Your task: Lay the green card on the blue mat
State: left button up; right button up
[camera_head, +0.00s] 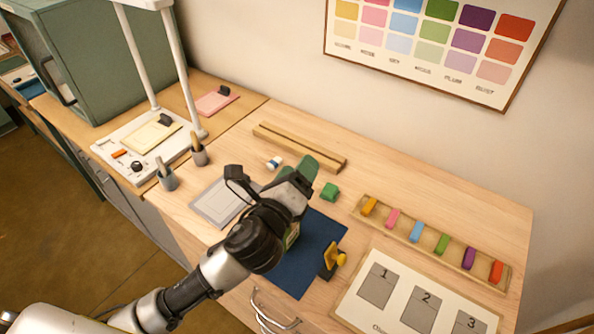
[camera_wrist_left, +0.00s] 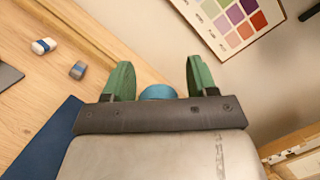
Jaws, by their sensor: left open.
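The dark blue mat (camera_head: 322,232) lies flat on the wooden table, partly hidden by my left arm. It also shows at the lower left of the left wrist view (camera_wrist_left: 42,145). My left gripper (camera_head: 297,166) is above the table near the mat's far edge. Its two green fingers stand apart in the left wrist view (camera_wrist_left: 158,66), with a rounded blue shape low between them. I cannot make out a green card for certain in either view. A small green block (camera_head: 330,192) lies right of the gripper. My right gripper is not in view.
A grey tray (camera_head: 212,207) lies left of the mat. A yellow-handled stamp (camera_head: 337,257) stands at the mat's right edge. A wooden rail (camera_head: 300,146) lies behind. Coloured blocks sit in a rack (camera_head: 402,238); a numbered board (camera_head: 398,308) lies in front.

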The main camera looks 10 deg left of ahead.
pick_arm(q)
jog(key=b+v, duration=0.3)
jog(key=v, duration=0.9)
jog(key=shift+r, duration=0.15)
